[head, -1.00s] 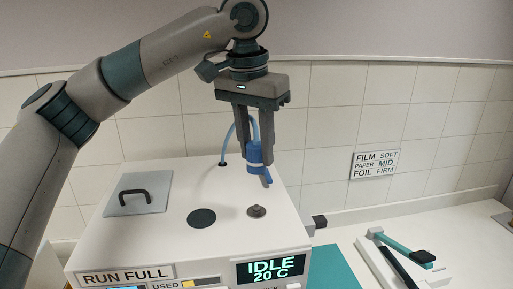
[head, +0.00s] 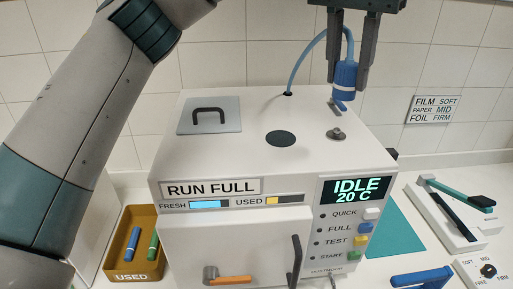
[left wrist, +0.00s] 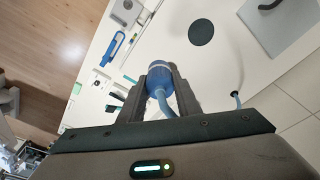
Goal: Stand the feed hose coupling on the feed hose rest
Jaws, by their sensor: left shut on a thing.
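My left gripper (head: 347,82) is shut on the blue feed hose coupling (head: 344,76), which hangs roughly upright with a hooked lower end. A light blue hose (head: 303,56) arcs from it down to a hole in the machine's white top. The coupling appears over the back right of the top, above and behind a short grey stub (head: 336,134); I cannot tell for sure whether this stub is the feed hose rest. In the left wrist view the coupling (left wrist: 159,76) sits between both fingers. My right gripper is not in view.
The white machine (head: 240,205) has a dark disc (head: 281,138) and a handled grey lid (head: 208,116) on top. A brown bin (head: 132,265) with blue and green cylinders stands left. A teal mat (head: 397,228) and a lever device (head: 447,215) lie right.

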